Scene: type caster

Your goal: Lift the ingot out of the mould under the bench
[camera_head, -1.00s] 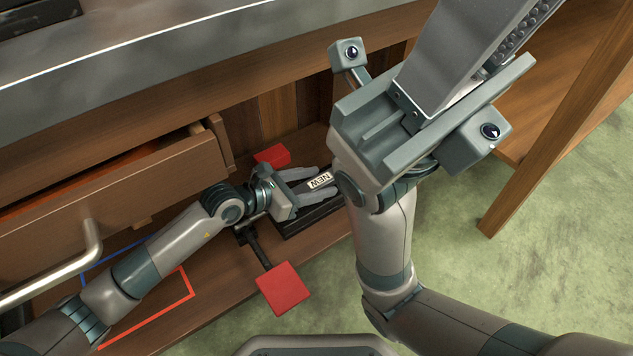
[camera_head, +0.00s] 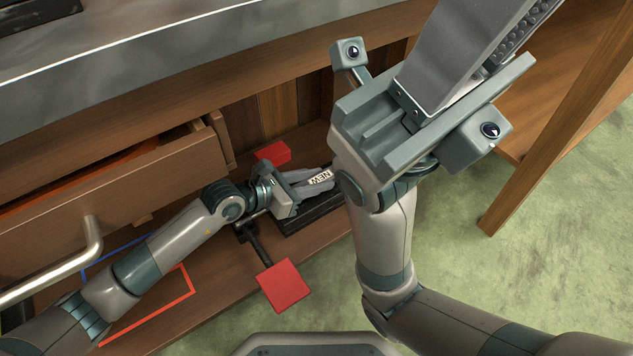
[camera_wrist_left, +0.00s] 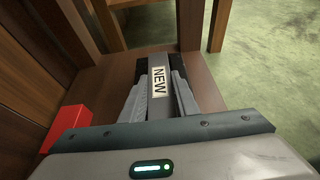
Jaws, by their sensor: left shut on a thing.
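The ingot is a dark grey bar with a white NEW label (camera_head: 320,177), and it also shows in the left wrist view (camera_wrist_left: 160,68). My left gripper (camera_head: 312,184) is shut on it, one finger on each side. The black mould (camera_head: 318,212) lies below on the bench's lower shelf, partly hidden by the gripper and ingot. The ingot appears slightly above the mould; the exact gap is unclear. My right gripper (camera_head: 425,125) is large and close to the head camera, away from the ingot, with its fingertips cut off.
A red block (camera_head: 273,153) is behind my left gripper, and a red square pad (camera_head: 283,285) on a black rod is in front. The open drawer (camera_head: 110,195) and its metal handle (camera_head: 60,275) are on the left. A wooden leg (camera_head: 560,130) stands right.

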